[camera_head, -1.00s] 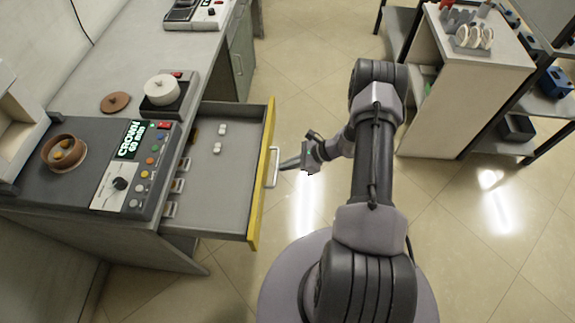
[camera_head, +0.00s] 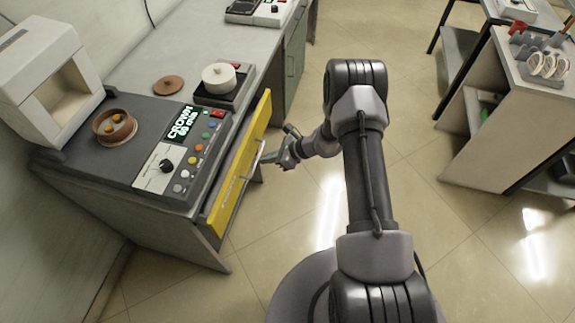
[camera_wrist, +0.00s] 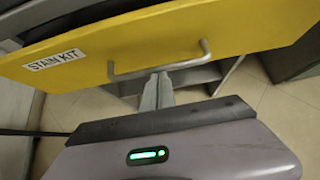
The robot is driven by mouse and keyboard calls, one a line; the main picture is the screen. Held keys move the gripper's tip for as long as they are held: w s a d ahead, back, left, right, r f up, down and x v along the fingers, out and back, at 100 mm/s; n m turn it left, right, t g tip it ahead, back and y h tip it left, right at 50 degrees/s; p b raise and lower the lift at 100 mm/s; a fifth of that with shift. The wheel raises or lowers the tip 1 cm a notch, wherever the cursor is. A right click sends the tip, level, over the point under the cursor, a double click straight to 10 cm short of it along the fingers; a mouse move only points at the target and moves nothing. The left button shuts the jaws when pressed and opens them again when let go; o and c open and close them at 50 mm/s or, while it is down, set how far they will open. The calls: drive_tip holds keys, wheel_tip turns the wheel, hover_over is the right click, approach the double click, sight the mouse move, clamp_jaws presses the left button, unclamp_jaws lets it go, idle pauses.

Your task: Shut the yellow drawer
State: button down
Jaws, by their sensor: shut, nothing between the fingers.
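The yellow drawer (camera_head: 236,175) is under the counter at the left in the head view. Its front stands close to the counter edge, and its inside is hidden. Its yellow front with a "STAIN KIT" label fills the top of the wrist view (camera_wrist: 200,38). A grey bar handle (camera_wrist: 160,72) crosses the front. My gripper (camera_head: 275,161) is shut and empty, at the drawer's front by the handle. In the wrist view its fingers (camera_wrist: 158,84) point at the front just under the handle; I cannot tell whether they touch it.
A control console (camera_head: 170,158) with a brown bowl (camera_head: 114,127) sits on the counter above the drawer. A white round pot (camera_head: 218,77) stands behind it. A shelf unit (camera_head: 510,115) is at the right. The floor between is clear.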

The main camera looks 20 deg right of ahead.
sight(247, 154)
drive_tip(key=w+a, duration=0.1)
drive_tip(key=w+a+b, duration=0.1)
drive_tip(key=a, duration=0.1)
drive_tip(key=w+a, duration=0.1)
drive_tip(key=a, duration=0.1)
drive_tip(key=shift+w+a, duration=0.15)
drive_tip(key=shift+w, duration=0.1)
drive_tip(key=shift+w+a+r+b, duration=0.1)
drive_tip(key=shift+w+a+b, duration=0.15)
drive_tip(key=shift+b, duration=0.05)
